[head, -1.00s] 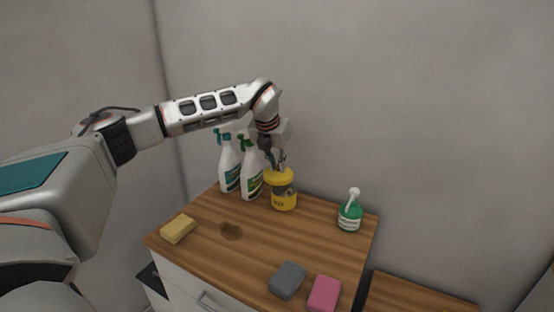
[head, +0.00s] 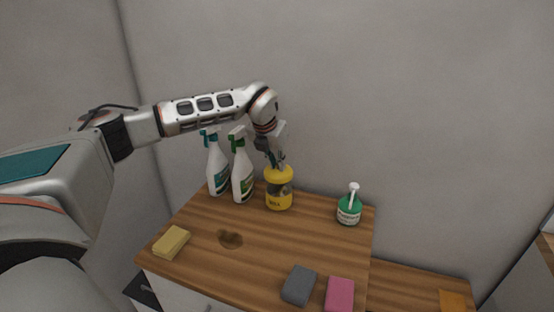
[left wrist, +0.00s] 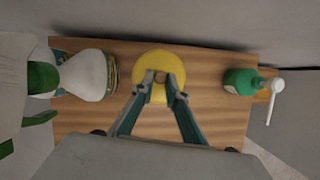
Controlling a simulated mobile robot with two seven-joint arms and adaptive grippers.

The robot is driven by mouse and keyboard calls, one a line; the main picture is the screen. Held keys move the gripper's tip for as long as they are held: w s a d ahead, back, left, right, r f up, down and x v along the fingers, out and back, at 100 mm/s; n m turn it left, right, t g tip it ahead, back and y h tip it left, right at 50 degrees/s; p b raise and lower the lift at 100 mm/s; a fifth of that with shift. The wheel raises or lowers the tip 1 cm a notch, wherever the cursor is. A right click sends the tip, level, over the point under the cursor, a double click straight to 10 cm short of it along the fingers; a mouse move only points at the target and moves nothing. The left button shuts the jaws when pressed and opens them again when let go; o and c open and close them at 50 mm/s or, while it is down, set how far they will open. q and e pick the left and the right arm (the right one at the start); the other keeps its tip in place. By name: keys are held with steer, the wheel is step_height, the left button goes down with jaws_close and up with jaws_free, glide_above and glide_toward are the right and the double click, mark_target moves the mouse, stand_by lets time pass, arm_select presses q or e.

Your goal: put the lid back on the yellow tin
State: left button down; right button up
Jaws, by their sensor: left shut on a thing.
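The yellow tin (head: 279,201) stands upright near the back of the wooden counter, with a dark band around its middle. Its yellow lid (head: 278,173) is at the tin's top and looks level. I cannot tell whether it is fully seated. My left gripper (head: 279,162) points down from above and is shut on the lid's knob. In the left wrist view, the lid (left wrist: 151,62) is a round yellow disc with the fingertips (left wrist: 160,84) at its centre, and it hides the tin below. My right gripper is not in view.
Two white spray bottles (head: 219,170) (head: 242,178) stand close left of the tin. A green pump bottle (head: 349,208) stands to the right. A yellow sponge (head: 171,242), grey sponge (head: 299,285) and pink sponge (head: 339,294) lie near the front. A brown stain (head: 230,239) marks the counter (head: 270,245).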

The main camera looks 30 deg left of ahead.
mark_target(277, 171)
arm_select(q)
steer(key=shift+f, duration=0.1)
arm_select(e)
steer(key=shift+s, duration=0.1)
arm_select(q)
steer(key=shift+w+f, duration=0.1)
steer(key=shift+f, duration=2.2)
steer(key=shift+f+b, duration=0.35)
steer(key=shift+b, duration=0.1)
steer(key=shift+f, duration=0.35)
steer(key=shift+f+b, duration=0.15)
steer(key=shift+b, duration=0.15)
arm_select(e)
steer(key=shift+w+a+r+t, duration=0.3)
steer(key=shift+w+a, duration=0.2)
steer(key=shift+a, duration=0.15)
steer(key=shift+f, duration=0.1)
